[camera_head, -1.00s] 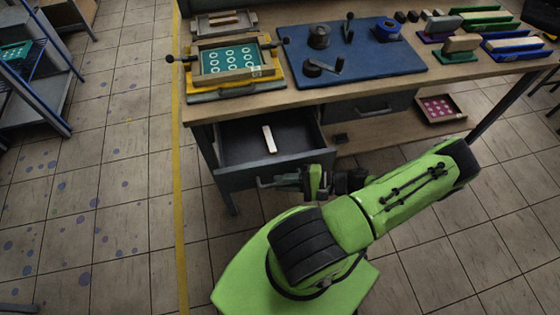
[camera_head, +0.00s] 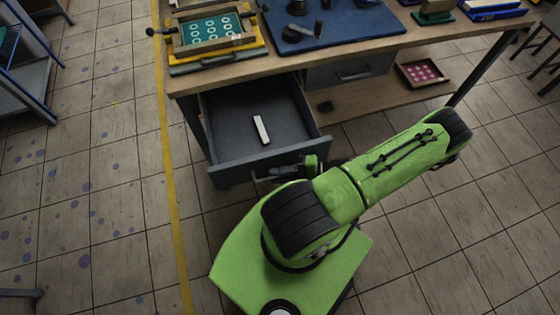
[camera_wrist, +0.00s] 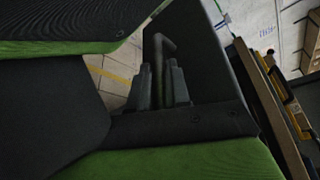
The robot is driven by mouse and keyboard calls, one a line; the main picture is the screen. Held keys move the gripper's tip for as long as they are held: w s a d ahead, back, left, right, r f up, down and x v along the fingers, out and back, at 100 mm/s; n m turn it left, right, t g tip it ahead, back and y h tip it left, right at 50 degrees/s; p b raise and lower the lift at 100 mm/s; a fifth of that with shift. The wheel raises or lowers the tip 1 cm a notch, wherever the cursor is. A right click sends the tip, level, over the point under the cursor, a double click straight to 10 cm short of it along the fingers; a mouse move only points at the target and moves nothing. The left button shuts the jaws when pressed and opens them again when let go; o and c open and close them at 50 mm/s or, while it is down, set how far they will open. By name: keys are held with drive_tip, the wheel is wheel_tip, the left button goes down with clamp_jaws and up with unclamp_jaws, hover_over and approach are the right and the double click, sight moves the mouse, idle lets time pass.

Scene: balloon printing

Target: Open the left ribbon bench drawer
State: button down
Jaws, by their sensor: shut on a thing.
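The left ribbon bench drawer (camera_head: 228,165) is dark grey and stands pulled out from under the left part of the bench (camera_head: 190,84). A pale bar (camera_head: 261,130) lies inside it. My gripper (camera_head: 285,173) is at the drawer's front, shut on the drawer handle. In the wrist view the fingers (camera_wrist: 160,88) close around the dark handle (camera_wrist: 161,48), with the drawer front (camera_wrist: 200,45) beside them. My green arm partly hides the grip in the head view.
A second drawer (camera_head: 350,70) to the right is shut. A blue-framed rack (camera_head: 22,80) stands at far left. The tiled floor in front is clear.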

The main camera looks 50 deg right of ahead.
drive_tip(key=c, duration=1.4)
unclamp_jaws()
drive_tip(key=shift+c, duration=0.2)
drive_tip(key=v, duration=1.6)
drive_tip(key=shift+w, duration=0.1)
